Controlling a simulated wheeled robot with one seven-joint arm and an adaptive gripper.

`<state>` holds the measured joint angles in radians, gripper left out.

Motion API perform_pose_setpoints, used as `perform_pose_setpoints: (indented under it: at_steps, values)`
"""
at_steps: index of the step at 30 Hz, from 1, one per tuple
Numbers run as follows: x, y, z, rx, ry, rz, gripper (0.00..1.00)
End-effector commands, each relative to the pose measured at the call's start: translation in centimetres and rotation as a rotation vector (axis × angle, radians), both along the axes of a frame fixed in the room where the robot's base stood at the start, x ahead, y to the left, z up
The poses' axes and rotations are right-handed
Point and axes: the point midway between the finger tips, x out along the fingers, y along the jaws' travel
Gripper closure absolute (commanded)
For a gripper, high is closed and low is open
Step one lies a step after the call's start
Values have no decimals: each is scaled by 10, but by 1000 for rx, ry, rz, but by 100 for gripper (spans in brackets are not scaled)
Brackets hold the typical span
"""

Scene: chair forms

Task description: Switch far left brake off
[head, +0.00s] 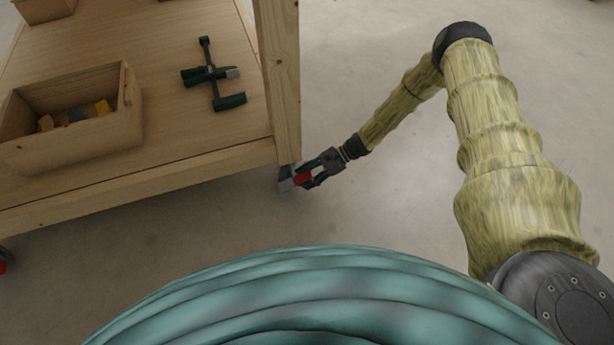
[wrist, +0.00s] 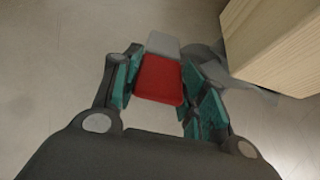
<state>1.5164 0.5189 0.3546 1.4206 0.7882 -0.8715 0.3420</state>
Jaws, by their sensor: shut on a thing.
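A red brake pedal (head: 302,178) sits on a grey caster (head: 285,182) under the trolley's wooden corner post at the right. In the wrist view the red pedal (wrist: 160,80) lies between the teal finger pads, with a light grey part (wrist: 163,44) beyond it. My gripper (head: 307,178) reaches it from the right and is shut on the pedal; its fingers also show in the wrist view (wrist: 166,88). Whether the brake is on or off I cannot tell. Another red brake pedal (head: 3,266) shows partly at the left picture edge.
The wooden trolley (head: 170,170) stands close left of my gripper, its post (head: 283,80) rising beside it. On its shelf are an open wooden box (head: 60,150) with small blocks and a dark green clamp-like tool (head: 212,75). The floor right of the trolley is clear.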

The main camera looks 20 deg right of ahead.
Motion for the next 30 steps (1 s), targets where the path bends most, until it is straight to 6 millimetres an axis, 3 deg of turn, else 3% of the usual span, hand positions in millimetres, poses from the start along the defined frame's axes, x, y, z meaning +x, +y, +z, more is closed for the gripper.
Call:
perform_pose_setpoints:
  at_steps: [1, 2, 5, 17, 23, 30]
  values:
    - [0, -2, -1, -2, -1, -2, 81]
    - [0, -1, -1, -2, -1, -2, 54]
    - [0, -1, 0, -2, -1, -2, 36]
    - [0, -4, 2, 0, 0, -1, 36]
    - [2, -24, 14, 1, -1, -3, 36]
    - [3, -64, 35, 0, -1, -4, 36]
